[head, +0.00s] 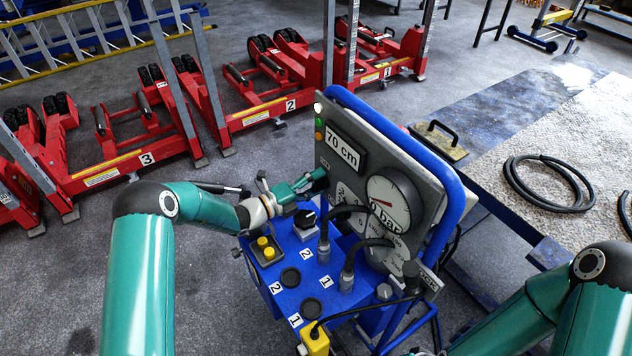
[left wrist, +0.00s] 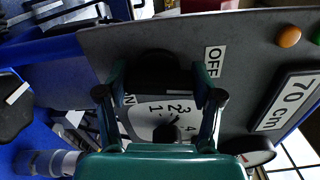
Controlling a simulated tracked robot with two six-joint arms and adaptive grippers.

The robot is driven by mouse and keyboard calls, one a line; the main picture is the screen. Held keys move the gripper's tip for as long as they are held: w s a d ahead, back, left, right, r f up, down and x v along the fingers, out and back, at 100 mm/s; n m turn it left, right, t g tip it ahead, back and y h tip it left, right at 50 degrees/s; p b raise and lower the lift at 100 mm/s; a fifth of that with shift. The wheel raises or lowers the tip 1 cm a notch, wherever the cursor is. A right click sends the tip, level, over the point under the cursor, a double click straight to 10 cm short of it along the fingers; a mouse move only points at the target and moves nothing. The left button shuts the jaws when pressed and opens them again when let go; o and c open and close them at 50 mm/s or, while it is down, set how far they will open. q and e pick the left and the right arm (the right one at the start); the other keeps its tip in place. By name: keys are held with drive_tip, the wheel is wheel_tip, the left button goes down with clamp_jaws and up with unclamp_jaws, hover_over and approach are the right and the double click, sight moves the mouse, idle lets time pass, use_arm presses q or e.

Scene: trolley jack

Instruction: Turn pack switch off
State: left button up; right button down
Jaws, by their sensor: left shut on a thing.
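The pack switch is a black knob (left wrist: 152,68) on the grey control panel (head: 334,113). In the left wrist view its OFF label (left wrist: 212,62) lies to the right and a partly covered ON label (left wrist: 128,100) to the left. My left gripper (head: 316,182) reaches the panel's left side, below the 70 cm display (head: 342,149). It also shows in the left wrist view (left wrist: 158,88), with its two fingers on either side of the knob, shut on it. In the head view the gripper largely hides the knob. My right gripper is below the picture; only its arm shows.
Red lift columns (head: 270,110) stand behind; a bench with a coiled hose (head: 548,184) is at right.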

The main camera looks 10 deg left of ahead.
use_arm(q)
drive_tip(key=shift+w+a+n, duration=0.15)
drive_tip(key=shift+a+n, duration=0.1)
drive_tip(key=shift+n, duration=0.65)
drive_tip(key=o, duration=1.1)
drive_tip(key=shift+f, duration=0.1)
drive_tip(key=shift+o, duration=0.3)
drive_tip(key=shift+d, duration=0.1)
drive_tip(key=v, duration=0.7)
drive_tip(key=shift+s, duration=0.25)
